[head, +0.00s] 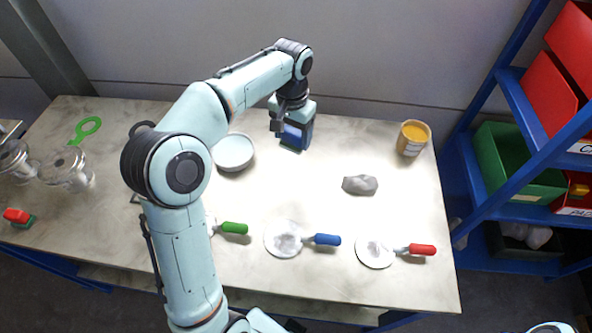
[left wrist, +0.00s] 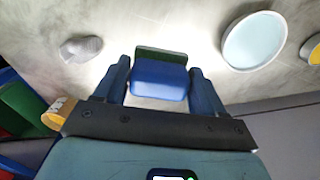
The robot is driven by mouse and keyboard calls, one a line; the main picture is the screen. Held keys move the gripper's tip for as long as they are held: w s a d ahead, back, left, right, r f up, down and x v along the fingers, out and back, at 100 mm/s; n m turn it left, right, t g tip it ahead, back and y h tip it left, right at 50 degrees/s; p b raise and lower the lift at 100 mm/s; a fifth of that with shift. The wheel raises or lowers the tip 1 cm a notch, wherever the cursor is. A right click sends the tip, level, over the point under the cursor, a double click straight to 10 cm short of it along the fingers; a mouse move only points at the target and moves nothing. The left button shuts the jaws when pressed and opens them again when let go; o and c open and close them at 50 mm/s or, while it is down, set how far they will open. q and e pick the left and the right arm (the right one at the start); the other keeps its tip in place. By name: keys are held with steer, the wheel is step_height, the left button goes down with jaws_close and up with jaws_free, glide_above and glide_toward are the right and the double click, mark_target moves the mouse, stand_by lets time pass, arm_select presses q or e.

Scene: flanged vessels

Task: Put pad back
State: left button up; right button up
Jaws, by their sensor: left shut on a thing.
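A blue pad with a green underside (head: 295,137) is between the fingers of my left gripper (head: 290,124), at the back middle of the table. In the left wrist view the blue body and green layer of the pad (left wrist: 160,80) sit between the two blue fingers of my left gripper (left wrist: 160,88), which is shut on it. I cannot tell whether its green face touches the table. A second pad, red with a green base (head: 18,217), lies at the table's left edge. My right gripper is not in view.
A white bowl (head: 233,153) stands left of the held pad. A grey lump (head: 360,185) and an orange-filled jar (head: 413,138) are to the right. White discs with green, blue and red handles (head: 322,240) line the front. Glass vessels (head: 66,170) stand left; a blue shelf (head: 478,150) right.

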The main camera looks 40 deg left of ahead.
mark_target(293, 142)
arm_select(q)
steer(key=shift+f+b, duration=0.85)
steer(key=shift+f, duration=6.85)
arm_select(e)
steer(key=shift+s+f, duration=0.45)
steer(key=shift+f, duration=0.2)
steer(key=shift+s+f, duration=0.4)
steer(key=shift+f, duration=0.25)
arm_select(q)
steer(key=shift+f, duration=0.1)
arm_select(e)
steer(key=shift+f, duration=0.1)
arm_select(q)
steer(key=o, duration=1)
steer(key=shift+r, duration=0.2)
step_height(293, 142, up, 12)
steer(key=shift+f+p, duration=0.1)
steer(key=shift+p, duration=0.65)
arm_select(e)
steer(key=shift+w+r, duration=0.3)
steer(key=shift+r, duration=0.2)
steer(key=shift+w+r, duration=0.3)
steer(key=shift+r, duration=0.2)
